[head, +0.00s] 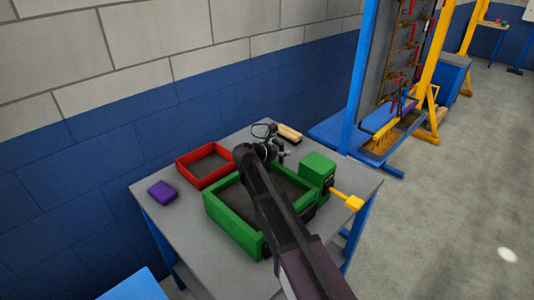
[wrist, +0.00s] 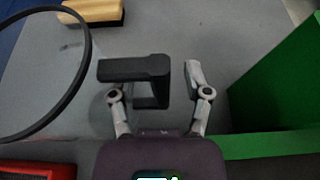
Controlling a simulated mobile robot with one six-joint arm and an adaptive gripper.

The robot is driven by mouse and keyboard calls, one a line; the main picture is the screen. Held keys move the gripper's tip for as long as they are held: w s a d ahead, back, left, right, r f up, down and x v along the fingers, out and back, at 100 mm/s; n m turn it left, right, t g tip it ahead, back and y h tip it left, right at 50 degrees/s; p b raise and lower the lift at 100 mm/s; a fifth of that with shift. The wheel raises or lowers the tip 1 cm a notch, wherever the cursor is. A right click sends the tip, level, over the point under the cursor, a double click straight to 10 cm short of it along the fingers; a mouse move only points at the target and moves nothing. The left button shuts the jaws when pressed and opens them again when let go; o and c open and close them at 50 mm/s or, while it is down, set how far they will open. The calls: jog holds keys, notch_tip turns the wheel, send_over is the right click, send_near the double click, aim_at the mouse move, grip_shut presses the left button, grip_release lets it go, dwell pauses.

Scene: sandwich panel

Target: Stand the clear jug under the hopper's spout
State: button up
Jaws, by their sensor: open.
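The clear jug (head: 264,130) stands at the back of the grey table, its dark rim just visible past my arm. In the wrist view its black rim ring (wrist: 84,75) shows at the left, and its dark handle (wrist: 160,90) lies between my fingers. The see-through body is hard to make out. My gripper (wrist: 153,80) is open around the handle, with a gap to the right finger; the handle's top hides part of the left finger. A green box (head: 318,166) with a yellow lever (head: 347,200), apparently the hopper, stands to the right. Its spout cannot be made out.
A green-walled tray (head: 231,222) fills the table's middle, partly under my arm. A red tray (head: 184,181) and a purple block (head: 162,193) lie left. The table's (head: 160,225) front left is bare.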

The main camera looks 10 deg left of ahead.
grip_shut()
jog(key=shift+r, duration=0.15)
dwell(0.4)
notch_tip(320, 180, up, 18)
jog(key=p, duration=1.8)
